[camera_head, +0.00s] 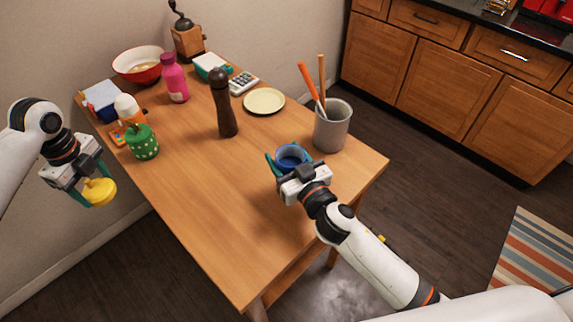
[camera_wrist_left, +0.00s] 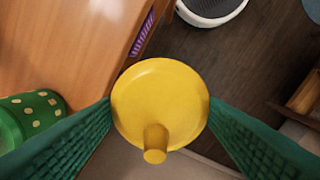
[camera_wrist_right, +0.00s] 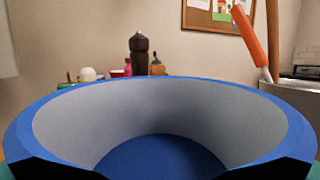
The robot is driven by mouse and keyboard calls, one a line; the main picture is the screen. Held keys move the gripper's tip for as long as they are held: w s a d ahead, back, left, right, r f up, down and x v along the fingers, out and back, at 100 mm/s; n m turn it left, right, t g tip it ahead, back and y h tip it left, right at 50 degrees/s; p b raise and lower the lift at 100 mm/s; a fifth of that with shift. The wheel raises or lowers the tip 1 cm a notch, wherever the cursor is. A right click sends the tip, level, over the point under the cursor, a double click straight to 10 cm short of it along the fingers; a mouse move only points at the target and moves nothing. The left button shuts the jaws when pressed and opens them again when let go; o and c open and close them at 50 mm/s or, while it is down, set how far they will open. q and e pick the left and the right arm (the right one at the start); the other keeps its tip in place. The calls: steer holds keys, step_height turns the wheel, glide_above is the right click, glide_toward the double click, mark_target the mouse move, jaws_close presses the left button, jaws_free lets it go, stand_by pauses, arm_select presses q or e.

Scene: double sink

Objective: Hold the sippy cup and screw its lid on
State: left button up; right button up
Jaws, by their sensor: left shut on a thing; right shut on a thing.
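The yellow lid (camera_head: 99,191) with a short spout is in my left gripper (camera_head: 92,192), off the left side of the table. In the left wrist view the lid (camera_wrist_left: 158,100) sits between the two green fingers, its spout toward the camera. The blue sippy cup (camera_head: 291,156) is upright and open at the top, near the right side of the table. My right gripper (camera_head: 283,165) is shut on it. In the right wrist view the cup's blue rim (camera_wrist_right: 30,125) and grey, empty inside fill the lower part. The lid and cup are far apart.
A grey utensil crock (camera_head: 332,127) stands just right of the cup. A dark pepper mill (camera_head: 223,105), a cream plate (camera_head: 264,101) and a green dotted pot (camera_head: 142,143) stand on the table (camera_head: 220,220). The table's front middle is clear.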

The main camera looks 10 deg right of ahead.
arm_select(q)
steer(key=shift+r, duration=0.4)
arm_select(e)
step_height(320, 180, up, 5)
steer(key=shift+r, duration=0.1)
steer(key=shift+o, duration=1.2)
steer(key=c, duration=0.6)
steer(key=shift+c, duration=0.2)
arm_select(q)
steer(key=shift+d, duration=0.1)
arm_select(e)
steer(key=shift+s, duration=0.1)
